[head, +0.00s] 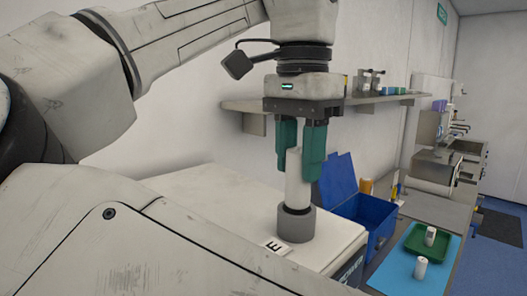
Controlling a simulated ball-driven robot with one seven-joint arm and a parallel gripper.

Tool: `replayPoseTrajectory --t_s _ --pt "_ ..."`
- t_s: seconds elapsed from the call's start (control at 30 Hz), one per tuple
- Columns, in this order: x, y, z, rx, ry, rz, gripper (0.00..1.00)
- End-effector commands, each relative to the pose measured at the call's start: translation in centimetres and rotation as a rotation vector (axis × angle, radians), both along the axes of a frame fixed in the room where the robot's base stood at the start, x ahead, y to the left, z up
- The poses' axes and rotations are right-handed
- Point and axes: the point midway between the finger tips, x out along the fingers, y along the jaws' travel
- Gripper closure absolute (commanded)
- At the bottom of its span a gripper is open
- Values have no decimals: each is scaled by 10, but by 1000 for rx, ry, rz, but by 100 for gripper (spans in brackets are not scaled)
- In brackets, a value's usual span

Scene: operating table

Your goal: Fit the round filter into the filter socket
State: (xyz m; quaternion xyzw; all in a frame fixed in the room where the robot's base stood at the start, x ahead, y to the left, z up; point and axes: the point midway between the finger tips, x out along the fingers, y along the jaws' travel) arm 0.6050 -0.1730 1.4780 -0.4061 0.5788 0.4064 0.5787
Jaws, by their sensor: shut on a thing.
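The round filter is a white upright cylinder (296,190) in the head view. My gripper (299,165), with two teal fingers pointing down, is shut on its upper part. The filter socket looks to be the thick grey ring (296,224) on top of a white box (225,205). The filter stands over the ring, and its lower end meets or enters the ring's opening. The ring's front wall hides that end, so I cannot tell how deep it sits. The filter looks about upright.
A blue bin (372,212) with a raised lid stands just right of the white box. Farther right, a green tray (412,243) holding a small white item lies on a blue mat (391,270), with a white cylinder (421,268) near it. A wall shelf (385,99) is behind.

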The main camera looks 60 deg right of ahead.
Motion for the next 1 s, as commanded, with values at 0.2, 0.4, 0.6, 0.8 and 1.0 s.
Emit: replayPoseTrajectory --t_s 0.2,0.4,0.6,0.8,1.0 --pt "0 0 0 0 0 0 94" --pt "0 0 -1 0 0 0 94" --pt "0 0 -5 0 0 1 94" --pt "0 0 -10 -1 1 1 94" --pt "0 0 -14 0 1 0 94"
